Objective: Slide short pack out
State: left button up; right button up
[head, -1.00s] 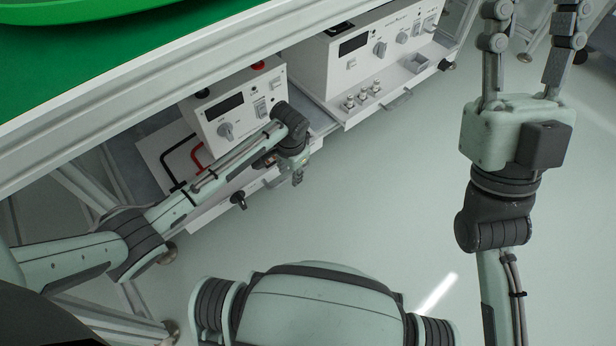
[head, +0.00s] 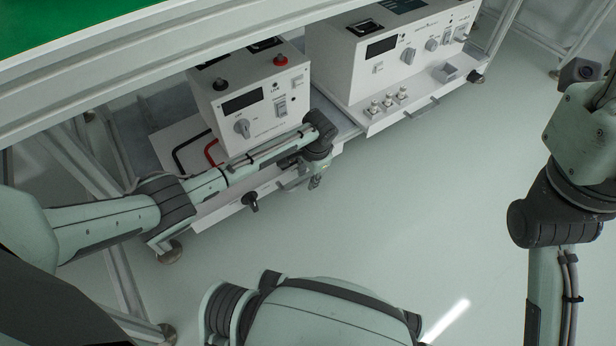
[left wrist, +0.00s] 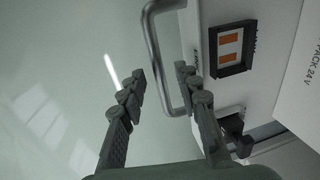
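The short pack (head: 230,85) is a white box with a dark display, knob and switch, on a low pull-out tray under the table at the left. My left gripper (head: 316,180) is low in front of its tray, partly hidden by its own wrist. In the left wrist view my left gripper (left wrist: 162,80) is open. A metal bar handle (left wrist: 154,40) on a white front panel passes between its two fingers, closer to the right finger. Contact is not clear. My right gripper (head: 588,135) is at the right edge, its fingers mostly cut off.
A longer white unit (head: 385,52) stands on its own tray to the right, with a handle (head: 422,108) in front. A black knob (head: 250,201) projects from the left tray's front. Table legs stand at the left. The floor (head: 420,200) in front is clear.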

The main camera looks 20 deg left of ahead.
pick_arm(q)
jog(key=shift+c, duration=0.2)
grip_shut()
dwell(0.3)
